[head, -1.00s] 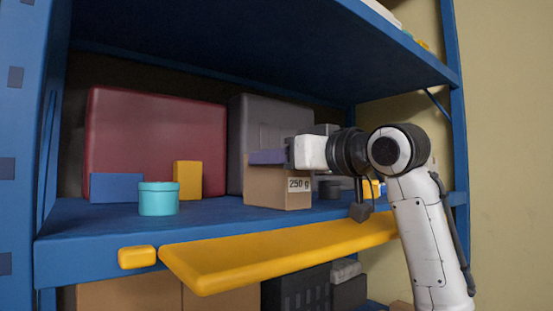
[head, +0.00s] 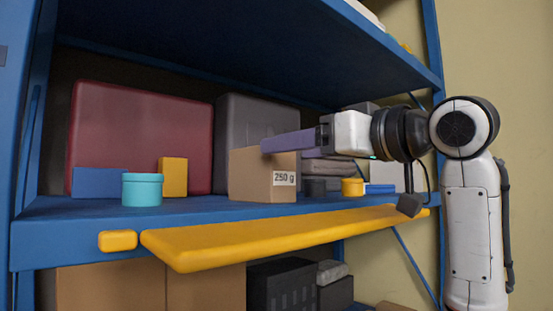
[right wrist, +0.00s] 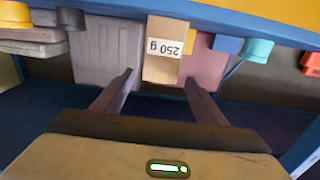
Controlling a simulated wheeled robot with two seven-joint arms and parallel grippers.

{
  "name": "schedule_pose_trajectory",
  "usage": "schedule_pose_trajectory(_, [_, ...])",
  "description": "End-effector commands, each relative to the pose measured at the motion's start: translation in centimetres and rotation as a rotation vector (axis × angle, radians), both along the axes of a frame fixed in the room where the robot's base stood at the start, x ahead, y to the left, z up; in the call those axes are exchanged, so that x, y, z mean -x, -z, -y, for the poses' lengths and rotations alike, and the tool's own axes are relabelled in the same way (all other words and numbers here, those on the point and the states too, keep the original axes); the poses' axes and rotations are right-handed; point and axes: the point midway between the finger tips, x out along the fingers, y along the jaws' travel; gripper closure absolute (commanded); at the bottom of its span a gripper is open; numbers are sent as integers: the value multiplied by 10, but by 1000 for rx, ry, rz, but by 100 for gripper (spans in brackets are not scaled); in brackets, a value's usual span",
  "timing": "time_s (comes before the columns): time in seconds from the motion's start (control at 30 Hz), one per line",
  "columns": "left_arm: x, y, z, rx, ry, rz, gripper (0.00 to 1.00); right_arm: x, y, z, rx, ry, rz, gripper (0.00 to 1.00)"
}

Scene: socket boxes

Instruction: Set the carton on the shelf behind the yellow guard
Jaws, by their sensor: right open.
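The carton (head: 250,178) is a brown box with a white "250 g" label. It stands upright on the blue shelf (head: 215,208), behind the yellow guard (head: 270,240) along the front edge. My right gripper (head: 268,145) reaches in from the right at the height of the carton's top. In the right wrist view the carton (right wrist: 160,68) appears upside down, and the open fingers of the gripper (right wrist: 159,77) lie on either side of its top end, with a visible gap. Whether a finger touches it cannot be told. My left gripper is not in view.
A turquoise tin (head: 142,190), a yellow block (head: 173,177) and a blue block (head: 99,182) stand left of the carton. A red case (head: 140,125) and a grey case (head: 228,120) stand behind. A yellow tin (head: 352,187) is at right. The upper shelf (head: 250,45) hangs overhead.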

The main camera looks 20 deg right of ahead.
Motion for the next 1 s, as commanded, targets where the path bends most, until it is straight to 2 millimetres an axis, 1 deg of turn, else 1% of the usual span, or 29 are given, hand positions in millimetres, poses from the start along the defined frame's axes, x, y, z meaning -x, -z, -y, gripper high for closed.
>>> schedule_pose_trajectory(0.03, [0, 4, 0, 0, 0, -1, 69, 8, 0, 3, 0, 2, 3, 34])
schedule_pose_trajectory(0.1, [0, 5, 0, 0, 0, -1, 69, 15, 0, 6, -1, 1, 3, 34])
schedule_pose_trajectory(0.23, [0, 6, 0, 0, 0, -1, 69, 23, 0, 9, -1, 1, 1, 34])
schedule_pose_trajectory(1.0, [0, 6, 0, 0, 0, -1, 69, 24, 0, 9, -1, 0, 0, 34])
